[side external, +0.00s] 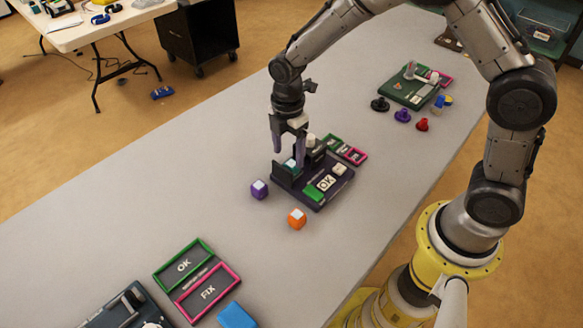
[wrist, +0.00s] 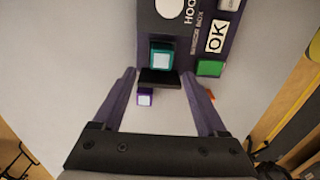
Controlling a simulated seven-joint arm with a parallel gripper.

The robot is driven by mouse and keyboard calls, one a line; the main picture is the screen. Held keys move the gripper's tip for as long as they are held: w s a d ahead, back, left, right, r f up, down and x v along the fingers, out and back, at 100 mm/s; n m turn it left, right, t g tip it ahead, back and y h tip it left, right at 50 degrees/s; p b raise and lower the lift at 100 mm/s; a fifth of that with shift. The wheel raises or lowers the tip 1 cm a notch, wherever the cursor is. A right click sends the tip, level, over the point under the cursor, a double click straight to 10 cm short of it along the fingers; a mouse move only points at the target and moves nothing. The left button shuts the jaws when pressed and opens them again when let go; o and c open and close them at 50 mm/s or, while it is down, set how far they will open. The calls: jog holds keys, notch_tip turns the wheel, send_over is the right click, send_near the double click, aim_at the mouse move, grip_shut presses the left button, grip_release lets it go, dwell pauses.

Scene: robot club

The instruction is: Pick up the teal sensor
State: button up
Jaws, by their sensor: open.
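The teal sensor (side external: 290,164) is a small cube with a pale top. It sits in a dark slot at the left end of the dark purple sensor box (side external: 318,203). In the wrist view the teal sensor (wrist: 161,56) is ahead, roughly centred between the fingers, behind a black plate (wrist: 160,79). My gripper (side external: 289,150) points down over that end of the box. Its fingers, also in the wrist view (wrist: 159,72), are open with nothing held. In the side view the fingers partly hide the sensor, and I cannot tell whether they touch it.
A purple cube (side external: 259,189) and an orange cube (side external: 297,218) lie close by on the grey table (side external: 190,185). A green and pink tray pair (side external: 345,150) sits just behind the box. Another green board (side external: 412,86) and several coloured knobs are farther back.

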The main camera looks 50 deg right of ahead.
aim_at(292, 163)
jog(key=f, duration=0.2)
jog(key=d+f, duration=0.1)
jog(key=f, duration=0.2)
jog(key=shift+f, duration=0.1)
grip_shut()
